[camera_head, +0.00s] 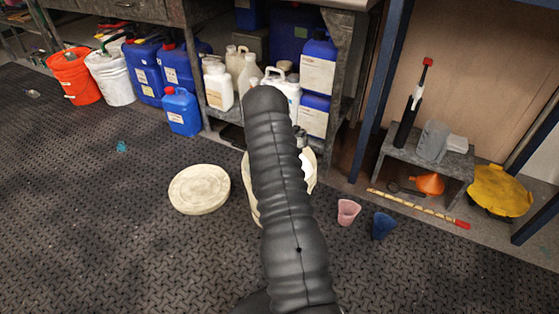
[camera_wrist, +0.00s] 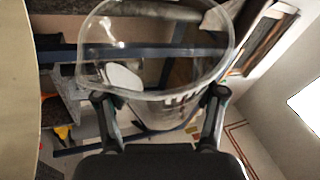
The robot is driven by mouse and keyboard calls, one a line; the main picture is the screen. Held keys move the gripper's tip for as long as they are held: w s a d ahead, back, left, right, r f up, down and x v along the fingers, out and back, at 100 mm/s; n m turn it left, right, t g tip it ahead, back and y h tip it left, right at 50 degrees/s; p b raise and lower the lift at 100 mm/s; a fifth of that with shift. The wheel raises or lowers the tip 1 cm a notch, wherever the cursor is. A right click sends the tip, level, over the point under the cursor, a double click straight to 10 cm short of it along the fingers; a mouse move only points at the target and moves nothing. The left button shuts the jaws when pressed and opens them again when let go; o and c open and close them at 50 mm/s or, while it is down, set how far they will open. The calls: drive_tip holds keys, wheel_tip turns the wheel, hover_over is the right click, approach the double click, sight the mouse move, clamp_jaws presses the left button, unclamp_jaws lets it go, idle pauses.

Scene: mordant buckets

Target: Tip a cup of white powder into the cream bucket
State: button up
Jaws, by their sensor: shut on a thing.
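In the wrist view my gripper (camera_wrist: 160,100) is shut on a clear cup (camera_wrist: 158,30), with one finger on each side of its wall. The cup's wide mouth faces the camera. A pale patch shows in or through the cup, and I cannot tell whether it is white powder. A cream surface at the left edge of the wrist view looks like the bucket's wall. In the head view the cream bucket (camera_head: 252,190) stands on the floor, mostly hidden behind my arm. My gripper and the cup are hidden there too.
A round cream lid (camera_head: 200,188) lies left of the bucket. A pink cup (camera_head: 347,212) and a blue cup (camera_head: 383,225) stand to its right. A low stool (camera_head: 428,168) is farther right. Jugs and an orange bucket (camera_head: 73,76) line the back. The left floor is mostly clear.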

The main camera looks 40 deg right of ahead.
drive_tip(key=shift+w+a+r+n+t+p, duration=0.25)
drive_tip(key=shift+n+t, duration=0.25)
drive_tip(key=shift+n, duration=0.35)
drive_tip(key=shift+w+a+r+n+t+p, duration=0.25)
drive_tip(key=shift+n+t, duration=0.25)
drive_tip(key=shift+n, duration=0.4)
drive_tip(key=shift+w+a+r+n+t+p, duration=0.1)
drive_tip(key=shift+w+r+n+t+p, duration=0.1)
drive_tip(key=shift+w+n+t, duration=0.45)
drive_tip(key=shift+s, duration=0.3)
